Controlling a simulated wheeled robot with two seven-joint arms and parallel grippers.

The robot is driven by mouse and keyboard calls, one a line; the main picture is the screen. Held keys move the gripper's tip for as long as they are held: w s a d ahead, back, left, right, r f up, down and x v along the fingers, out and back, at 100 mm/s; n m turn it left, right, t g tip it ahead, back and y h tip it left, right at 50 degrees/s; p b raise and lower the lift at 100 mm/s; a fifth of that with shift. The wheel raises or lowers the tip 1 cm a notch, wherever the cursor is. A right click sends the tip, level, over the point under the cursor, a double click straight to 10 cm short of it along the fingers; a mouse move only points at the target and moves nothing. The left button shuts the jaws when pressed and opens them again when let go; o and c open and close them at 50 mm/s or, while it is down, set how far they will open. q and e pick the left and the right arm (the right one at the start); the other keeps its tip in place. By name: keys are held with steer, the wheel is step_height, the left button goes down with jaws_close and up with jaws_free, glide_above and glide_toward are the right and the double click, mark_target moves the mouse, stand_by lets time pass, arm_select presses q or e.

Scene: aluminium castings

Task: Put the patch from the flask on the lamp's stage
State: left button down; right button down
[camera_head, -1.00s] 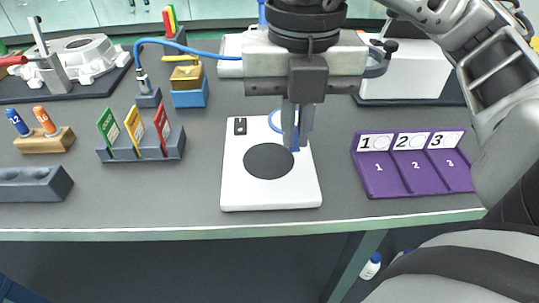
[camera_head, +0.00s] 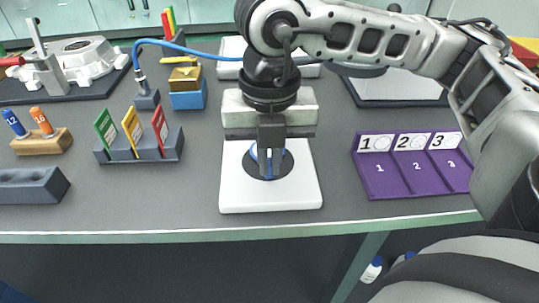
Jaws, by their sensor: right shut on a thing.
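A white base plate (camera_head: 235,195) with a black disc (camera_head: 284,171) lies near the middle of the table's front edge. It appears to be the lamp's stage. My right gripper (camera_head: 270,172) points down over the black disc. It is shut on a small blue thing (camera_head: 254,153), mostly hidden by the fingers. I cannot tell whether it is the patch, or whether it touches the disc. I cannot make out a flask. My left gripper is not in view.
A purple tray (camera_head: 378,190) with numbered slots stands to the right. A grey rack (camera_head: 173,152) with coloured cards and a wooden block (camera_head: 45,147) with two tubes stand to the left. A blue hose (camera_head: 190,48) runs behind my right gripper.

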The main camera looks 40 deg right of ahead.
mark_target(269, 162)
steer(key=shift+f, duration=0.25)
steer(key=c, duration=1.6)
jaws_free()
steer(key=shift+r, duration=0.1)
steer(key=shift+r, duration=0.2)
arm_select(q)
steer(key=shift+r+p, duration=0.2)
steer(key=shift+p, duration=0.75)
arm_select(e)
step_height(269, 162, up, 12)
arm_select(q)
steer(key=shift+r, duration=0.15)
